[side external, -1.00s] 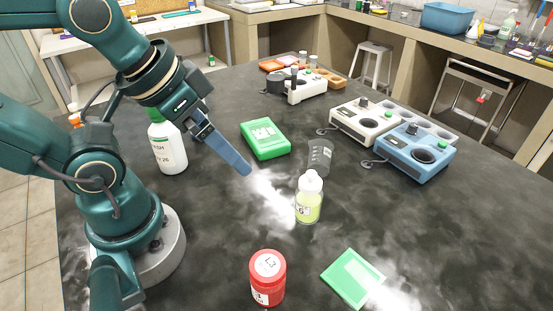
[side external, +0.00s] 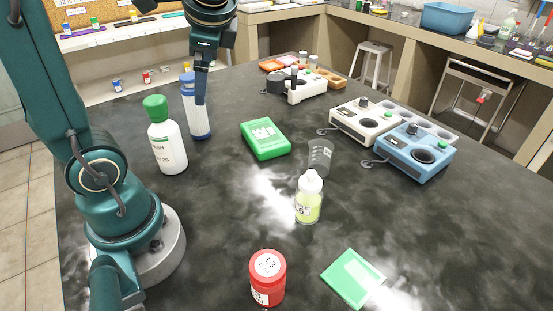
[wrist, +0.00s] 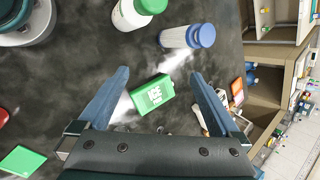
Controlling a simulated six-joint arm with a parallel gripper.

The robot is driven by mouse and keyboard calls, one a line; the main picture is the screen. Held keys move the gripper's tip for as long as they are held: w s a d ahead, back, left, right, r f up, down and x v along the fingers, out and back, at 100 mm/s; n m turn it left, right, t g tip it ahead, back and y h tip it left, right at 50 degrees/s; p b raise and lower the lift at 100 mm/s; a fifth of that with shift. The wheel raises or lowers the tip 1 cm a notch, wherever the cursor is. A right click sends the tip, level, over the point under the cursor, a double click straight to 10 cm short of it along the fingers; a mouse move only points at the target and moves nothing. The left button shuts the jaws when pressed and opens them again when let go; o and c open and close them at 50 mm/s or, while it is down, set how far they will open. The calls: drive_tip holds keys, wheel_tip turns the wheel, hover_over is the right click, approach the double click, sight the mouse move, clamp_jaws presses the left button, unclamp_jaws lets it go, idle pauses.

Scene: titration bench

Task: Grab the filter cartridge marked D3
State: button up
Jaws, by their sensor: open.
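A white cylinder with a blue cap and a blue base (side external: 193,116), which looks like the filter cartridge, stands on the dark bench behind the green-capped bottle. It also shows at the top of the wrist view (wrist: 182,38). I cannot read D3 on it. My gripper (side external: 200,100) points down and overlaps the cylinder in the side view; I cannot tell the depth between them. In the wrist view my gripper (wrist: 160,74) has its fingers spread and empty, with the cylinder beyond the fingertips, above and to the right.
A white bottle with a green cap (side external: 168,150) stands left of the cylinder. A green box (side external: 265,139) lies to its right, between the fingers in the wrist view. A yellow-green bottle (side external: 308,205), a grey beaker (side external: 320,157) and a red jar (side external: 267,283) stand nearer the camera.

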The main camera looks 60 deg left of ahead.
sight(185, 93)
drive_tip(key=w+a+m+g+y, duration=0.1)
drive_tip(key=a+m+g+y, duration=0.1)
drive_tip(key=a, duration=0.2)
drive_tip(key=a+m+g+y, duration=0.1)
drive_tip(key=a+m+g, duration=0.1)
drive_tip(key=a, duration=0.3)
drive_tip(key=w+a+m+g+y, duration=0.1)
drive_tip(key=a+m+g+y, duration=0.1)
drive_tip(key=a, duration=0.2)
drive_tip(key=shift+w+a+r+y, duration=0.15)
drive_tip(key=shift+w+a+y, duration=0.15)
drive_tip(key=shift+w, duration=0.05)
drive_tip(key=shift+m, duration=0.3)
drive_tip(key=f, duration=0.9)
drive_tip(key=shift+a+f, duration=0.2)
drive_tip(key=shift+f, duration=0.45)
drive_tip(key=shift+s+a+f, duration=0.15)
drive_tip(key=shift+a+f, duration=0.05)
drive_tip(key=shift+a, duration=0.1)
drive_tip(key=shift+x, duration=2.2)
drive_tip(key=shift+r, duration=0.1)
clamp_jaws()
drive_tip(key=shift+r, duration=0.1)
